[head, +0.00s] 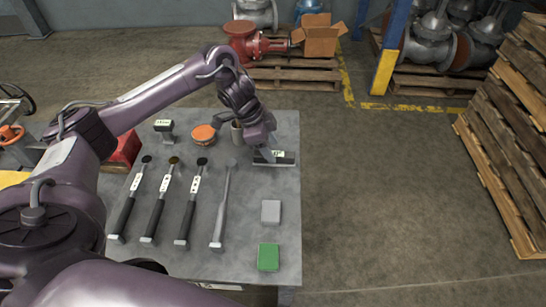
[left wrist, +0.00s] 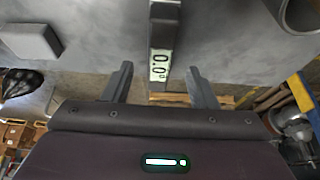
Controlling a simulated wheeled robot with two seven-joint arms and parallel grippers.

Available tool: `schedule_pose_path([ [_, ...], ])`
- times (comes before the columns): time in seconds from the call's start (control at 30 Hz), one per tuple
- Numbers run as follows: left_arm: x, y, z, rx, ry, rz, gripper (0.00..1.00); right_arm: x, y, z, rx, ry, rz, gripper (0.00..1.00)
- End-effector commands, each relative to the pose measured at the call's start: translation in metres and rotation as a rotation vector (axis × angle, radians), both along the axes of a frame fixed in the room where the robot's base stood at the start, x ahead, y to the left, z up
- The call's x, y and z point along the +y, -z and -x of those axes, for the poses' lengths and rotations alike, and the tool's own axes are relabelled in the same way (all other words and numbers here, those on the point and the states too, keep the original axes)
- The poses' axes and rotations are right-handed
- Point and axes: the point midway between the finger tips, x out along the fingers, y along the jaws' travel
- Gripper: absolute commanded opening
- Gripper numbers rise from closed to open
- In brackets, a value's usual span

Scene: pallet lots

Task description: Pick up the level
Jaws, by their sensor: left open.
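The level (head: 286,161) is a short dark-grey bar with a small pale display, lying at the far right part of the grey table. In the left wrist view the level (left wrist: 160,30) runs down from the top middle, its display reading 0.0. My left gripper (head: 266,152) is just above the level in the head view and partly covers it. In the left wrist view the open fingers of the left gripper (left wrist: 160,82) stand on either side of the level's line, with gaps on both sides. My right gripper is not in view.
The grey table (head: 285,130) also holds several long-handled tools (head: 160,200), an orange round item (head: 203,134), a cup (head: 237,132), a small device with a display (head: 164,128), a grey box (head: 271,211) and a green box (head: 268,256). Pallets (head: 515,130) stand right; floor between is clear.

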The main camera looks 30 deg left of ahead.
Motion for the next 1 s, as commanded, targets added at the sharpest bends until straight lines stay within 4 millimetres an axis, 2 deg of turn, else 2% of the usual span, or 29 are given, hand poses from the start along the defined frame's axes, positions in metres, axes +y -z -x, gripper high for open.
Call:
schedule_pose_path([
  [0.1, -0.006, 0.019, -0.001, 0.004, 0.0, 0.001, 0.53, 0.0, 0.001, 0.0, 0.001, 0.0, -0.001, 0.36],
  [0.2, -0.011, 0.029, -0.004, 0.002, 0.0, 0.002, 0.53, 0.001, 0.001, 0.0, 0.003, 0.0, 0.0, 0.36],
  [0.5, -0.012, 0.034, -0.005, -0.001, 0.0, 0.0, 0.53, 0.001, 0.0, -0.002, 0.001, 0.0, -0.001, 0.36],
  [0.9, -0.012, 0.034, -0.005, 0.0, 0.0, 0.001, 0.02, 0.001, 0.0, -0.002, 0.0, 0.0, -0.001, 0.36],
  [1.0, -0.012, 0.033, -0.005, -0.002, 0.0, 0.001, 0.0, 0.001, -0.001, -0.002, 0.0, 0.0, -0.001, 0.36],
])
